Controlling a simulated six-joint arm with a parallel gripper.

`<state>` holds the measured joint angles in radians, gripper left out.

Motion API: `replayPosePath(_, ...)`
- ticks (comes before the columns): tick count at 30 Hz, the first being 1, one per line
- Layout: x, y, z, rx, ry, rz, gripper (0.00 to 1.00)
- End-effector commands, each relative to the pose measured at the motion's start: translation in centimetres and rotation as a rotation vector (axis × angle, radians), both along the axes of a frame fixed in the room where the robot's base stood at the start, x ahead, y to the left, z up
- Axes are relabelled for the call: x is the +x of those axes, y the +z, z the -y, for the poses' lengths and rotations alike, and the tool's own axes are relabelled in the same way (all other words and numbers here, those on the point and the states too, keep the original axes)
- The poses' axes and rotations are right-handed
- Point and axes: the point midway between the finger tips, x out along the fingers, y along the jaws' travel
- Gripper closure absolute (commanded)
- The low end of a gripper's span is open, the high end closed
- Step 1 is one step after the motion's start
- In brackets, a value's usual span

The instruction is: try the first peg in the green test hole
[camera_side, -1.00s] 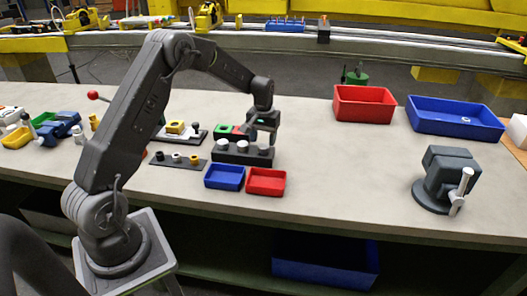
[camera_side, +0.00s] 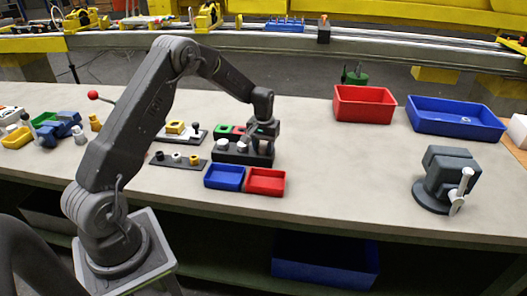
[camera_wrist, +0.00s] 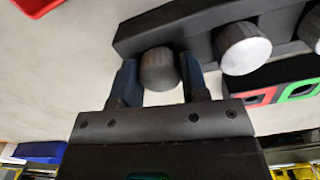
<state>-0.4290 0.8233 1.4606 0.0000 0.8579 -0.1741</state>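The black peg rack (camera_side: 229,156) stands mid-bench with light-topped pegs in a row. My gripper (camera_side: 263,150) is down over its right end in the side view. In the wrist view, my gripper (camera_wrist: 159,75) has its two blue fingers on either side of an end peg (camera_wrist: 158,70), which looks dark in shadow. The fingers look open around it, with little or no gap visible. The peg is still in the rack. The test block's green-rimmed hole (camera_wrist: 301,90) shows at the right of the wrist view and behind the rack in the side view (camera_side: 222,128).
A red-rimmed hole (camera_wrist: 258,98) lies beside the green one. A small blue tray (camera_side: 224,177) and a small red tray (camera_side: 266,182) stand close in front of the rack. The bench right of the rack is clear up to the grey vise (camera_side: 447,178).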

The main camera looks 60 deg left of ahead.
Motion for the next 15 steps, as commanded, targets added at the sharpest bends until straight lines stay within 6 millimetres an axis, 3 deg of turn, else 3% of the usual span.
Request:
replayPosePath(7,0.0,0.0,0.0,0.0,0.0,0.0,0.83)
replayPosePath(15,0.1,1.4,0.0,0.002,0.0,0.005,0.83)
